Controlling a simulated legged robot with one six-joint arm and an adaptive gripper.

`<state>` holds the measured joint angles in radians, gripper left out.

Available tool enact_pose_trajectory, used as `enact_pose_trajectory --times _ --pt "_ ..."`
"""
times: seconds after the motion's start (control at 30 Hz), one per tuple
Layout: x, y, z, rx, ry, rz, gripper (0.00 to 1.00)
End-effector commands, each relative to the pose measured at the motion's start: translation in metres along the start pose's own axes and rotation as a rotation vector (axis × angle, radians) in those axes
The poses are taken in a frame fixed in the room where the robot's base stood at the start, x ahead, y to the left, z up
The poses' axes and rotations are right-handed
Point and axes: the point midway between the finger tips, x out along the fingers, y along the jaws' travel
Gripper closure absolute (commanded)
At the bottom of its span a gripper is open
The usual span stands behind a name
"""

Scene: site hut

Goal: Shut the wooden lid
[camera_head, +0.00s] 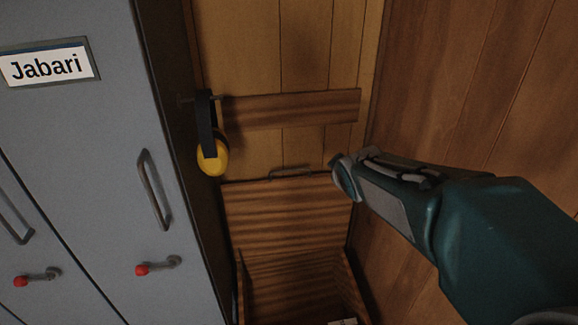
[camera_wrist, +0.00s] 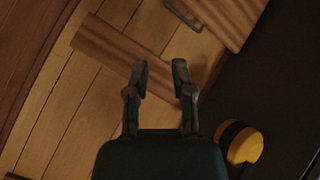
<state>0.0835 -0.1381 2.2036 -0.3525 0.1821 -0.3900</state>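The wooden lid (camera_head: 285,215) stands raised against the back wall, with a metal handle (camera_head: 290,172) along its top edge. Below it is the open wooden box (camera_head: 285,275), cut off by the bottom of the head view. My gripper (camera_head: 346,177) comes in from the right and appears just right of the lid's upper right corner. In the wrist view my gripper (camera_wrist: 160,72) has its two fingers apart with nothing between them. The lid (camera_wrist: 228,18) and handle (camera_wrist: 184,14) show at the top right there, beyond the fingertips.
A wooden rail (camera_head: 290,108) crosses the wall above the lid. Yellow ear defenders (camera_head: 212,158) hang from a peg left of it. Grey lockers (camera_head: 90,150), one labelled Jabari, stand close on the left. A wood-panelled wall (camera_head: 440,90) closes the right side.

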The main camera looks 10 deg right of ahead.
Motion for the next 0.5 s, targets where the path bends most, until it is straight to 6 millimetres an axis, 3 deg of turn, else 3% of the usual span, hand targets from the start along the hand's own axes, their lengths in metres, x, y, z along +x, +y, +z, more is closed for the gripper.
enact_pose_trajectory --times 0.03,0.23,0.5 --pt "0.017 0.004 -0.005 -0.047 0.02 0.008 0.69" --pt "0.074 0.016 -0.022 -0.239 0.122 0.05 0.69" --pt "0.151 0.014 -0.032 -0.486 0.278 0.093 0.69"
